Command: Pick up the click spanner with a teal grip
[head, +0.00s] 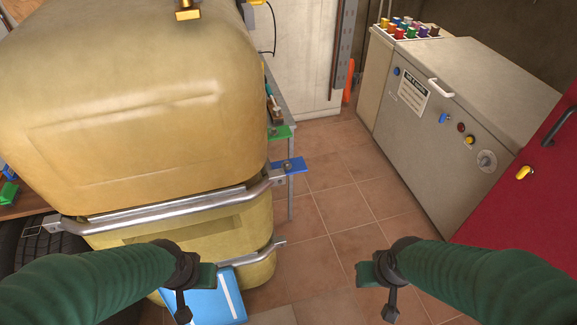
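A small teal piece (268,89) shows on the narrow bench behind the tank, at its right edge. It may be the grip of the click spanner, but it is too small and too covered by the tank to be sure. My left gripper (199,283) is low in the head view, in front of the tank's base and over a blue box. My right gripper (376,283) is over the tiled floor at the lower right of centre. Both are far from the teal piece, and I see nothing held. Their finger gaps are not clear.
A big yellow tank (140,110) with metal rails (165,207) fills the left. A blue box (215,300) stands at its base. A grey machine (440,120) and a red panel (545,185) stand at right. The tiled floor (340,205) between is clear.

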